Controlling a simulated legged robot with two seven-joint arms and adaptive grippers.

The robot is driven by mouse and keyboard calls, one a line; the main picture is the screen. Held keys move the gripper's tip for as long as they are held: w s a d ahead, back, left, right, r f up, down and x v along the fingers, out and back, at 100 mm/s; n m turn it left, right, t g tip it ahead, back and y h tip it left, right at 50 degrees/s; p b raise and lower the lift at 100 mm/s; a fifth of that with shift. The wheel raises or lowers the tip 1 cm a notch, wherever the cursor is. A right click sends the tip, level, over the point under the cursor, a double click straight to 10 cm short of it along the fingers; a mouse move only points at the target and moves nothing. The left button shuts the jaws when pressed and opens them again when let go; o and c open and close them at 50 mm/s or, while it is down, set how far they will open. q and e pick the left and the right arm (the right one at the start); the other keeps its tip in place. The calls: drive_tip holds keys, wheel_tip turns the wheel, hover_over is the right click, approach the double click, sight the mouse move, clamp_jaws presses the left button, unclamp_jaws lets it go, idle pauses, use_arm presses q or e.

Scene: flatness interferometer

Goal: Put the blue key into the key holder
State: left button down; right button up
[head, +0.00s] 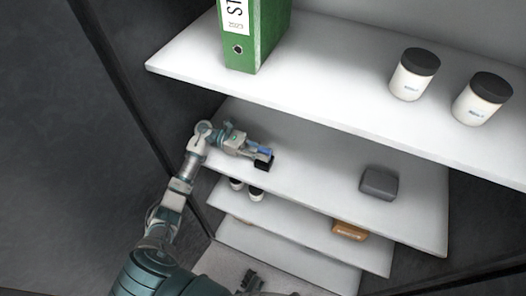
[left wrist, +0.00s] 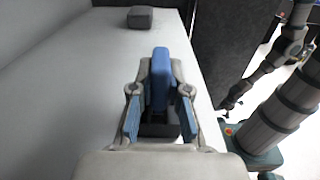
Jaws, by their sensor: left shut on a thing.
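My left gripper (head: 258,152) is over the second shelf, left of its middle. In the left wrist view its fingertips (left wrist: 161,66) close on the sides of the blue key (left wrist: 160,78), a long upright bar. The key also shows as a small blue patch in the head view (head: 264,149). The black key holder (head: 263,163) is on the shelf right at the gripper; it also shows below the key in the left wrist view (left wrist: 158,128). I cannot tell whether the key sits in the holder. A small dark gripper (head: 250,283), likely my right one, is low in the head view.
A grey box (head: 379,183) lies farther right on the same shelf. The upper shelf (head: 320,85) holds a green binder (head: 255,35) and two white jars (head: 413,80). Lower shelves hold small bottles (head: 256,194) and a brown item (head: 350,230). The shelf between holder and grey box is clear.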

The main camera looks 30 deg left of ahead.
use_arm(q)
drive_tip(key=shift+f, duration=0.15)
drive_tip(key=c, duration=1.1)
unclamp_jaws()
drive_tip(key=shift+d, duration=0.1)
drive_tip(key=shift+o, duration=0.2)
